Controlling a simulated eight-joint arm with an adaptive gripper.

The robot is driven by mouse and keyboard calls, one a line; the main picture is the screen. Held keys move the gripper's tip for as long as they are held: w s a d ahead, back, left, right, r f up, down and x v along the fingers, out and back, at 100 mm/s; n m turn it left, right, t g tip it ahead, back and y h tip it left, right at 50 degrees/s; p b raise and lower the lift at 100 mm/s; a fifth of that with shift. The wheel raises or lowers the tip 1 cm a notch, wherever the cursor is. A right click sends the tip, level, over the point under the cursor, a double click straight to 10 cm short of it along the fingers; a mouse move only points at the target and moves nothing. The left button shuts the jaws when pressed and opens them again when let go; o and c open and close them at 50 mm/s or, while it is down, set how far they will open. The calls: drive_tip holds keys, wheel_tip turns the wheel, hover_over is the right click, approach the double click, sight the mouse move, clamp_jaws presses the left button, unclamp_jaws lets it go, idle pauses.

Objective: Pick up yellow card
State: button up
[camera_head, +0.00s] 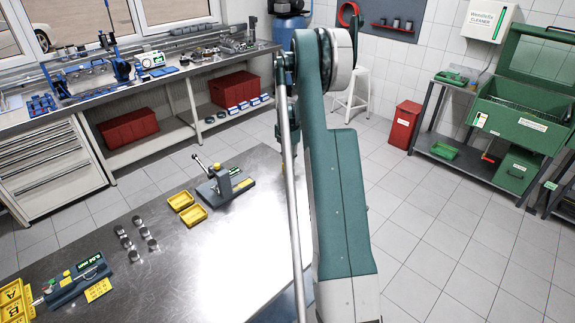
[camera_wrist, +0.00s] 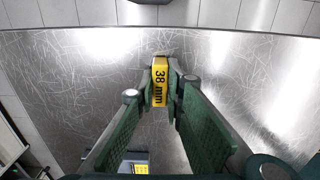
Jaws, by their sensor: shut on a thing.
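The yellow card (camera_wrist: 159,85), printed "38 mm", is between the fingertips of my gripper (camera_wrist: 160,88) in the wrist view. The fingers are shut on it, one on each side, with the print facing the camera. Bare metal tabletop shows around it in that view; I cannot tell how high above the table it is. In the head view my arm hides the gripper and this card. Another yellow card (camera_head: 98,290) lies beside a measuring device with a green display (camera_head: 75,278) at the lower left.
The metal table (camera_head: 185,265) also holds two yellow trays (camera_head: 187,208), a lever press (camera_head: 225,185), several small metal cylinders (camera_head: 138,240) and yellow bins (camera_head: 14,300) marked A and B. A workbench (camera_head: 150,82) stands behind.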

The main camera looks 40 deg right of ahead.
wheel_tip(320, 180, up, 10)
drive_tip(key=shift+f, duration=0.15)
idle(0.4)
